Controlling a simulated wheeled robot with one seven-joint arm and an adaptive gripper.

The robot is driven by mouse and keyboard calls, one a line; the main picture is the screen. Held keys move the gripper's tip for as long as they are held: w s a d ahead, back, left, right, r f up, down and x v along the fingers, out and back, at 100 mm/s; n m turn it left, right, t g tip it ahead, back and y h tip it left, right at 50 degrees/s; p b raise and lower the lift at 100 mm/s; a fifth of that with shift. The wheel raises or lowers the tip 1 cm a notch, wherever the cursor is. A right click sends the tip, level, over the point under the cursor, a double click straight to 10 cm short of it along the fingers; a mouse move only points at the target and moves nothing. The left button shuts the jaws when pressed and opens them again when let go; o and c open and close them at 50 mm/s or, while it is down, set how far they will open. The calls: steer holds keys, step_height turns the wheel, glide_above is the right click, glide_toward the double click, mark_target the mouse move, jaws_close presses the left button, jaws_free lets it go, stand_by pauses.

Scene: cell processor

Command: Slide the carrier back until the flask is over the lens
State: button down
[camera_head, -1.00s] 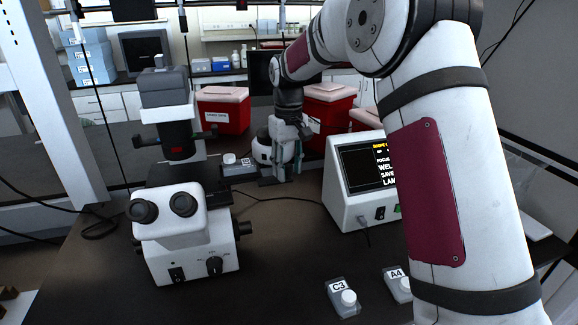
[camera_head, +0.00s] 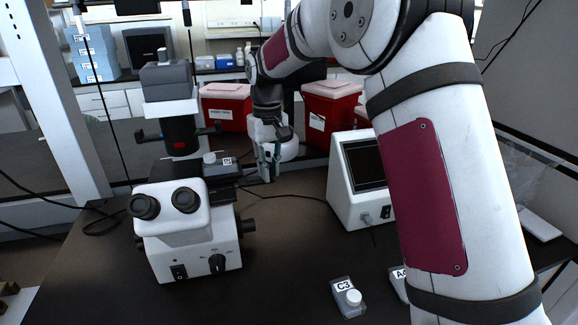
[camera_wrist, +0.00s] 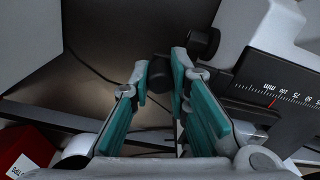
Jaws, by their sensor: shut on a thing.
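The microscope (camera_head: 187,225) stands at left. The flask (camera_head: 222,167), grey with a white cap and a small label, sits on the dark carrier (camera_head: 222,181) at the right of the microscope's stage. The flask is right of the dark column under the lamp head. The lens is hidden below the stage. My gripper (camera_head: 268,172) is right of the flask. In the wrist view my gripper (camera_wrist: 160,75) has its teal-padded fingers shut on a dark handle (camera_wrist: 159,76) of the carrier. A millimetre scale (camera_wrist: 275,97) with a red mark shows beside it.
A white box with a dark screen (camera_head: 362,165) stands right of my gripper. Red bins (camera_head: 330,105) are behind. A C3 flask (camera_head: 349,296) and another beside it lie at the front, partly by my arm. The table's front middle is clear.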

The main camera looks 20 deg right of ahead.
steer(key=a+b, duration=0.1)
steer(key=a, duration=0.7)
steer(key=shift+a, duration=0.15)
steer(key=c, duration=1.5)
jaws_free()
steer(key=shift+r, duration=6.05)
